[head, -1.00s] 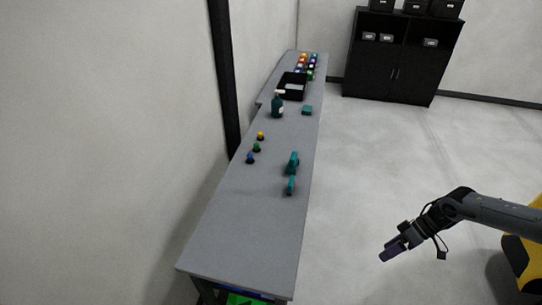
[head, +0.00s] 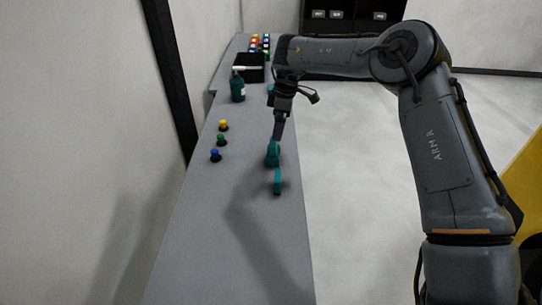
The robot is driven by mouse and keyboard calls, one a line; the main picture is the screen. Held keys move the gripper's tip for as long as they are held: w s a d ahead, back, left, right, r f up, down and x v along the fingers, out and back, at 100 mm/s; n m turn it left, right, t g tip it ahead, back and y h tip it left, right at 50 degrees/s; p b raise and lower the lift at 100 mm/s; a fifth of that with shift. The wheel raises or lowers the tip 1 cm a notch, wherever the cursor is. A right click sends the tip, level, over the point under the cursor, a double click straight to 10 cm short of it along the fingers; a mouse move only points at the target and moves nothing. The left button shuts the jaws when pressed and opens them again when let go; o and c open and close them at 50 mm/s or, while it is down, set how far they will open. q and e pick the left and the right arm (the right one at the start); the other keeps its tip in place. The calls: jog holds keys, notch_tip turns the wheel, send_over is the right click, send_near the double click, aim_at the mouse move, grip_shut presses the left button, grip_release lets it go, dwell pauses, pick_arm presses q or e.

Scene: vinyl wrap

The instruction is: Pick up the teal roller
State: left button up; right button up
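Two teal tools lie near the right edge of the long grey table (head: 190,235) in the head view. The farther, chunkier one looks like the teal roller (head: 272,155); a slimmer teal tool (head: 278,181) lies just in front of it. They are too small to identify surely. My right gripper (head: 278,136) points down directly over the farther one, with its tips at or just above that tool's top. I cannot tell whether they touch or whether the fingers are open. My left gripper is not in view.
A yellow knob (head: 223,125), a green knob (head: 221,139) and a blue knob (head: 215,155) stand left of the tools. A dark teal spray bottle (head: 238,90) and black tray (head: 252,60) are farther back. The near table surface is clear.

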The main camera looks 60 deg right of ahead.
aim_at(273, 148)
jog(key=f, duration=0.3)
jog(key=f+b, duration=0.1)
jog(key=shift+w+a+f, duration=0.1)
jog(key=shift+w+f, duration=0.1)
jog(key=shift+w, duration=0.1)
jog(key=shift+w+f, duration=0.2)
jog(key=shift+f, duration=0.85)
jog(key=shift+w+a+f+b, duration=0.15)
jog(key=shift+f+b, duration=0.1)
jog(key=shift+f, duration=0.45)
jog(key=shift+w+d+f+b, duration=0.1)
jog(key=shift+w+f+b, duration=0.1)
jog(key=shift+f, duration=0.5)
jog(key=shift+w+a+f+b, duration=0.1)
jog(key=shift+f+b, duration=0.15)
jog(key=shift+f, duration=0.45)
jog(key=c, duration=1)
jog(key=shift+o, duration=0.2)
notch_tip(273, 148, up, 9)
jog(key=shift+p, duration=1)
jog(key=shift+r, duration=0.55)
